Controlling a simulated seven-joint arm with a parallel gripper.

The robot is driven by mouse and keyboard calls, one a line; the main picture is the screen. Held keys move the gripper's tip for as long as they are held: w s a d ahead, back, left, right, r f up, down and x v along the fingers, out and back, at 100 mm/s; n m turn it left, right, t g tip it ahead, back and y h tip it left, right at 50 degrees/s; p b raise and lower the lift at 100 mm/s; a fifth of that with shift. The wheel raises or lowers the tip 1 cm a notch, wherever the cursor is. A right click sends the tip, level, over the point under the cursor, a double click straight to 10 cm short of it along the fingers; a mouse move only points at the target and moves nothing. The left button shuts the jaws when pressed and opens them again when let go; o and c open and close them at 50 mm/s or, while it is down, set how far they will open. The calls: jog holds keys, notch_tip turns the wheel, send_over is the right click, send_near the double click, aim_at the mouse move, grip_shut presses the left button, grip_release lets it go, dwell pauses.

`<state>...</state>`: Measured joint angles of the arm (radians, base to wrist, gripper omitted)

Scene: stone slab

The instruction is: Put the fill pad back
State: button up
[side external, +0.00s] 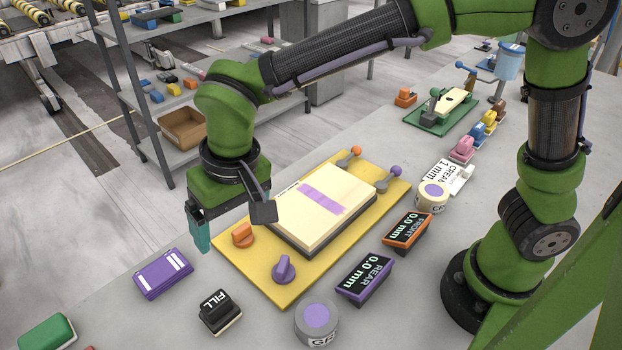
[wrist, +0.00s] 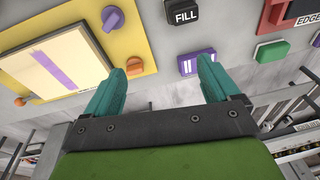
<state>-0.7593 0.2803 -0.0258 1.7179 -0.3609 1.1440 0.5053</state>
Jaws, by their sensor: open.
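The fill pad (side external: 220,311), a small black-topped block with a pale base lettered FILL, sits on the grey slab in front of the yellow board. It also shows at the top of the wrist view (wrist: 181,13). A purple pad with white stripes (side external: 163,273) lies to its left, and it shows between my fingers' far side and the green pad in the wrist view (wrist: 197,62). My gripper (wrist: 158,65), with teal fingers, is open and empty. In the side external view my gripper (side external: 203,238) hangs above the slab, left of the yellow board and apart from both pads.
The yellow board (side external: 258,283) carries a cream block with a purple stripe (side external: 322,205) and orange and purple knobs. REAR (side external: 365,276) and FRONT (side external: 407,232) displays and a round tub (side external: 317,322) stand to its right. A green pad (side external: 47,333) lies at front left.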

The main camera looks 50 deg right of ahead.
jog(key=s+d+r+m+t+y, duration=0.1)
jog(key=d+r, duration=0.2)
jog(key=d, duration=0.5)
jog(key=s+d+r+m+t+y, duration=0.1)
jog(key=d+r, duration=0.3)
jog(key=d, duration=0.3)
jog(key=s+d+m+t, duration=0.1)
jog(key=s+d+t, duration=0.2)
jog(key=s+d, duration=0.4)
jog(key=d, duration=0.3)
jog(key=shift+s+d+h, duration=0.3)
jog(key=shift+s+h, duration=0.05)
jog(key=shift+h, duration=0.05)
